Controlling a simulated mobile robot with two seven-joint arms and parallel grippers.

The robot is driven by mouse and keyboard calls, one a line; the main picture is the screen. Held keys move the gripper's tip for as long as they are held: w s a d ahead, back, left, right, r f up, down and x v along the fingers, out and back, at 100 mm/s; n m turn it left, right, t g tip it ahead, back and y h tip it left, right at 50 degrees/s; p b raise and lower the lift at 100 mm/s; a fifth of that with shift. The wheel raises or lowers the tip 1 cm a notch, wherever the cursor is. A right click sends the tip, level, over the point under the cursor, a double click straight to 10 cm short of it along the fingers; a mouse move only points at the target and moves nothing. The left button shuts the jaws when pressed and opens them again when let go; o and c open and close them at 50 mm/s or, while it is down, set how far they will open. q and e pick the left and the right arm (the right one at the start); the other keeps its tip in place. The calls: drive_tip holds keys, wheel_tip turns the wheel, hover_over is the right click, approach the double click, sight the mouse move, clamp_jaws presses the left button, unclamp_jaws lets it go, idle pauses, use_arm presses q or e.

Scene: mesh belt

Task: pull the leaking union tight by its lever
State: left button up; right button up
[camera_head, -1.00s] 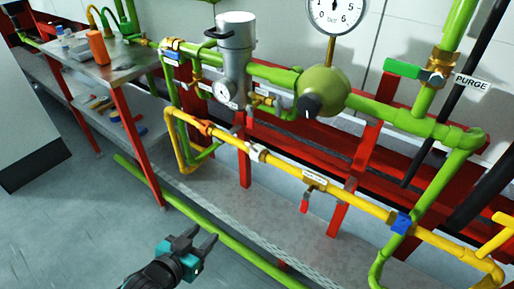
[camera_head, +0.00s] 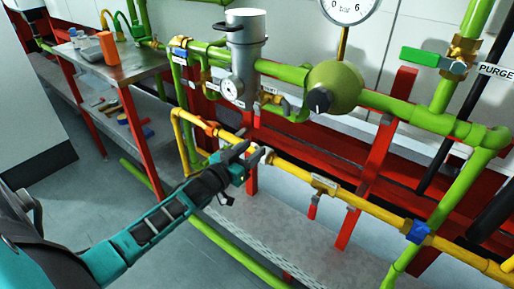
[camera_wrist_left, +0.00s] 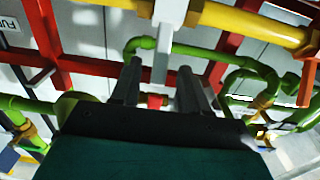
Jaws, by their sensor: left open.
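A light grey fitting (camera_head: 264,156) on the yellow pipe looks like the union; no drip is visible. In the left wrist view, a pale fitting (camera_wrist_left: 172,12) on the yellow pipe has a pale bar (camera_wrist_left: 163,55), likely its lever, reaching down toward the gap between my fingers. My left gripper (camera_head: 240,154) is open beside the grey fitting in the head view. Its two dark fingers (camera_wrist_left: 156,88) show apart in the wrist view, with no clear grip on the bar. The gripper hides part of the yellow pipe and any lever in the head view. My right gripper is out of view.
The yellow pipe (camera_head: 285,169) runs in front of red supports (camera_head: 375,160) and below green pipes. A red-handled valve (camera_head: 313,206) and a blue clamp (camera_head: 418,231) sit further right. A steel bench (camera_head: 115,62) with small items stands at the left.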

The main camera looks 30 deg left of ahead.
sight(255, 148)
use_arm(q)
drive_tip(key=shift+w+d, duration=0.15)
drive_tip(key=shift+w, duration=1.35)
drive_tip(key=shift+c, duration=0.3)
clamp_jaws()
